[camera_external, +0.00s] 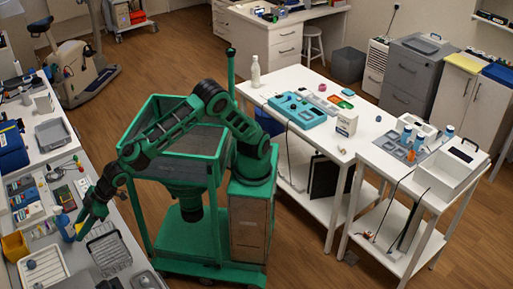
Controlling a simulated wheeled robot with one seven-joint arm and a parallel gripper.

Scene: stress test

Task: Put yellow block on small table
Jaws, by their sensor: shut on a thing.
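My gripper (79,232) is at the end of my green and black arm, low over the long white counter on the left. It points down beside a blue and white bottle (62,221) and a wire rack. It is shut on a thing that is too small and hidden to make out. I cannot pick out a yellow block for sure. The smaller white table (384,168) stands at the right, beside a longer white table, far across from my gripper. It holds a white box, a grey tray and several blue-topped containers.
A yellow bin (14,246) stands at the counter's left. The wire rack (108,251) and a white tray (43,270) crowd the counter near my gripper. The longer white table (283,84) holds a white bottle, a teal case and a carton. Wooden floor lies open around my base.

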